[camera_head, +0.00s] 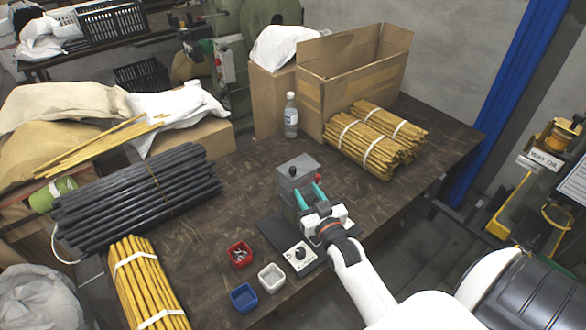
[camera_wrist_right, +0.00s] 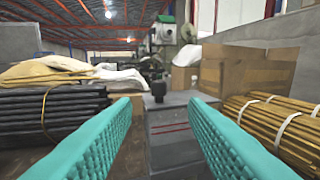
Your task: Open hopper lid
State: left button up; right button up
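The small grey press (camera_head: 297,185) stands on the dark table. Its hopper has a grey lid (camera_head: 299,166) with a black knob (camera_head: 292,171) on top, and the lid looks closed. My right gripper (camera_head: 310,195) is at the near side of the hopper with its teal fingers spread and nothing between them. In the right wrist view the black knob (camera_wrist_right: 159,91) shows beyond the gap between the open fingers (camera_wrist_right: 163,103), apart from both. The grey top (camera_wrist_right: 175,110) lies around it. My left gripper is not in view.
Red (camera_head: 240,254), white (camera_head: 271,277) and blue (camera_head: 243,297) bins sit left of the press base, beside a dial panel (camera_head: 301,255). Black rods (camera_head: 135,197) lie left.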

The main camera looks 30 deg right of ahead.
aim_at(294, 172)
jog(key=w, duration=0.3)
jog(key=w+d, duration=0.1)
jog(key=w, duration=0.2)
jog(key=w+p, duration=0.1)
jog(key=w, duration=0.3)
jog(key=shift+w+d, duration=0.1)
jog(key=shift+d, duration=0.3)
grip_shut()
